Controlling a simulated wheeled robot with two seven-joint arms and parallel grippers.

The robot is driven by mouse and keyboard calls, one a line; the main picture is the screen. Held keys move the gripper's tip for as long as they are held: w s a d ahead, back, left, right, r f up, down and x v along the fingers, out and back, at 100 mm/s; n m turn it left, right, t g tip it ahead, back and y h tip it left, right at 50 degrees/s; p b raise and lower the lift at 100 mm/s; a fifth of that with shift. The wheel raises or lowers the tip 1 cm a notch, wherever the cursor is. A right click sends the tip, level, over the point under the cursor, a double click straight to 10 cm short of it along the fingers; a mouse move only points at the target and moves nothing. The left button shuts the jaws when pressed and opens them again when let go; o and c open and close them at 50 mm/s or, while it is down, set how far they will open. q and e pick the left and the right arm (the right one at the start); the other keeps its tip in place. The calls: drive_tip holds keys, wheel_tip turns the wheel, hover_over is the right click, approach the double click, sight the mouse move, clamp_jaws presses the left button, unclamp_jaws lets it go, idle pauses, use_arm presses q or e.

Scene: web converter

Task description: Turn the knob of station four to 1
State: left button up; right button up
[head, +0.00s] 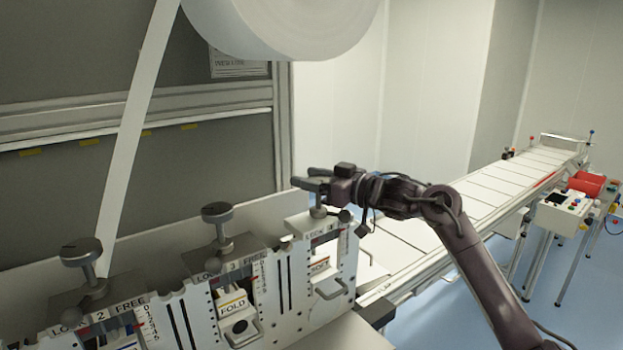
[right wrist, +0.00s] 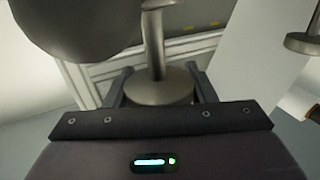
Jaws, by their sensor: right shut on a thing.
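Station four (head: 344,255) is the rightmost white station of the machine in the head view. Its lock plate is partly covered by my right arm, and I cannot read its scale. My right gripper (head: 308,184) is over its top and shut on the station four knob. In the head view the knob is mostly hidden by the fingers, and a stem shows below them. In the right wrist view the grey round knob (right wrist: 160,88) sits between the two dark fingers of the gripper (right wrist: 161,90). My left gripper is not in view.
To the left stand the station three knob (head: 217,212) and the station two knob (head: 82,252). A white web strip (head: 135,130) runs down from a large roll (head: 285,22). A conveyor (head: 500,185) and a control box (head: 562,212) are at the right.

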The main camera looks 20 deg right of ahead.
drive_tip(key=shift+f, duration=0.1)
drive_tip(key=m+t+h, duration=0.2)
drive_tip(key=m+h, duration=0.1)
drive_tip(key=shift+w+d+t+h+b, duration=0.1)
drive_tip(key=shift+t+h+b, duration=0.2)
drive_tip(key=shift+h+b, duration=0.1)
drive_tip(key=m+t+h+b, duration=0.1)
drive_tip(key=h, duration=0.1)
drive_tip(key=shift+d+f+m+h, duration=0.1)
drive_tip(key=shift+m+h, duration=0.2)
drive_tip(key=shift+m, duration=0.1)
drive_tip(key=m+h+b, duration=0.2)
drive_tip(key=h, duration=0.1)
drive_tip(key=m+h+b, duration=0.1)
drive_tip(key=h+b, duration=0.2)
drive_tip(key=d+m+h+b, duration=0.1)
drive_tip(key=m+h+b, duration=0.1)
drive_tip(key=shift+w+m+t+h+b, duration=0.1)
drive_tip(key=shift+m+t+h+b, duration=0.2)
drive_tip(key=shift+t+h+b, duration=0.1)
drive_tip(key=shift+d+m+g+h+b, duration=0.15)
drive_tip(key=shift+m+g+h+b, duration=0.15)
drive_tip(key=shift+m+h+b, duration=0.55)
drive_tip(key=shift+r+h, duration=0.2)
drive_tip(key=shift+h, duration=0.15)
drive_tip(key=o, duration=1)
drive_tip(key=shift+c, duration=0.2)
